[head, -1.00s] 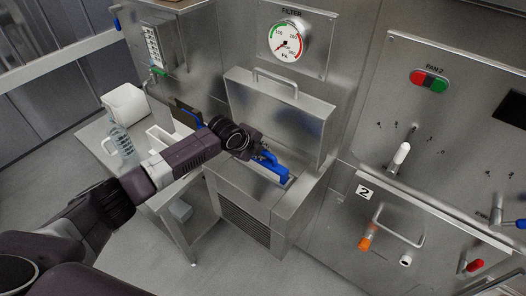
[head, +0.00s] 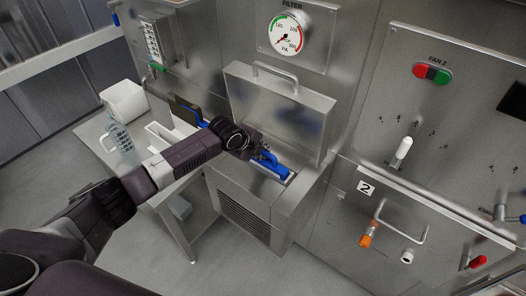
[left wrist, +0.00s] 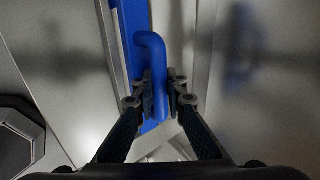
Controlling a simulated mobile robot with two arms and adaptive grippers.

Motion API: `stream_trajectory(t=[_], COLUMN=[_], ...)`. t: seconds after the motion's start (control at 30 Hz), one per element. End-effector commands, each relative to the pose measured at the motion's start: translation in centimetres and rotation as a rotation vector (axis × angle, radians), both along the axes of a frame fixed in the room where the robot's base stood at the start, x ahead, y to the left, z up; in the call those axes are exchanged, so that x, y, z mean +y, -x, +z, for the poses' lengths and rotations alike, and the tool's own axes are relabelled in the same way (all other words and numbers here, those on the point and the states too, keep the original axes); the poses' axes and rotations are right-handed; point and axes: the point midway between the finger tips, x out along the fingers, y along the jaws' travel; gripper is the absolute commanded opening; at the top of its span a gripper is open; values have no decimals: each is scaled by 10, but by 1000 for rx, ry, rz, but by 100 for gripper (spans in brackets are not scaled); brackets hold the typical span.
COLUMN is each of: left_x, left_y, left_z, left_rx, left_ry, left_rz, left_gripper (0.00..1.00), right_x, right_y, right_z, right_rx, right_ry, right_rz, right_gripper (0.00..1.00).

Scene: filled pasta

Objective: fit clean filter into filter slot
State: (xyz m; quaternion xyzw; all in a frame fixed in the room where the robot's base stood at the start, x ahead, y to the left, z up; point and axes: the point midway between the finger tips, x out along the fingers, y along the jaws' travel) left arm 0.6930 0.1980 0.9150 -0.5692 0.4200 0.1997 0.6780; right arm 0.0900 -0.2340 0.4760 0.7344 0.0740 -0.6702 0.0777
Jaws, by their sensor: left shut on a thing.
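The clean filter (head: 270,164) shows as a blue frame with a blue handle. It sits low in the filter slot (head: 289,180), an opening in the top of the steel housing, with little of it standing above the rim. My left gripper (head: 262,152) is over it. In the left wrist view, the left gripper (left wrist: 162,90) is shut on the blue handle (left wrist: 153,58) of the filter, with a finger on each side. The filter's lower part is hidden in the housing, so I cannot tell how deep it sits. My right gripper is not in view.
The housing lid (head: 283,112) stands open behind the slot. A gauge (head: 286,33) hangs above.

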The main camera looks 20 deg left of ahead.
Motion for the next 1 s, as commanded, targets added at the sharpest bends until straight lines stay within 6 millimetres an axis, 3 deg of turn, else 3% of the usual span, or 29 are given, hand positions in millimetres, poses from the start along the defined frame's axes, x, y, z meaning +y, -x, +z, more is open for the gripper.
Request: stream_trajectory(t=[1.0], left_x=[0], left_y=[0], left_z=[-21], left_rx=[-1], left_ry=[0], left_rz=[0], left_gripper=[0], right_x=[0], right_y=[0], right_z=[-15], right_rx=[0], right_ry=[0], right_rz=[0], right_gripper=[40])
